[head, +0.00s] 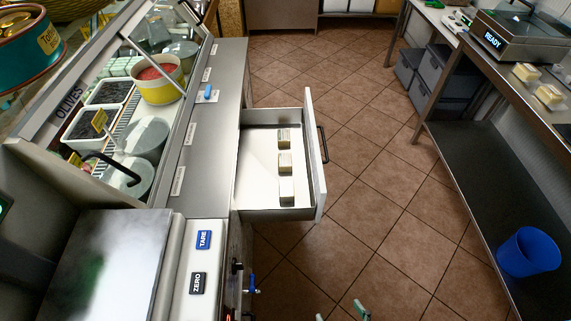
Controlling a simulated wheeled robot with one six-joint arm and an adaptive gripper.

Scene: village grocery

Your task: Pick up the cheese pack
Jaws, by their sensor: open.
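Several pale, cream-coloured packs that look like cheese packs are in the head view. Three stand in a row in an open drawer (257,187): a far pack (284,138), a middle pack (285,162) and a near pack (287,189). Two more packs, one farther (526,72) and one nearer (549,95), lie on the steel bench at the right. My gripper (341,313) shows only as two pale green fingertips at the bottom edge, apart and with nothing seen between them. It is well short of the drawer and of the bench; the rest is out of frame.
The drawer juts from the steel counter (212,130) over the tiled floor. A glass display case and a scale (110,265) stand left. The right bench holds a machine marked READY (510,40); a blue bin (528,252) stands on its lower shelf. The aisle floor is clear.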

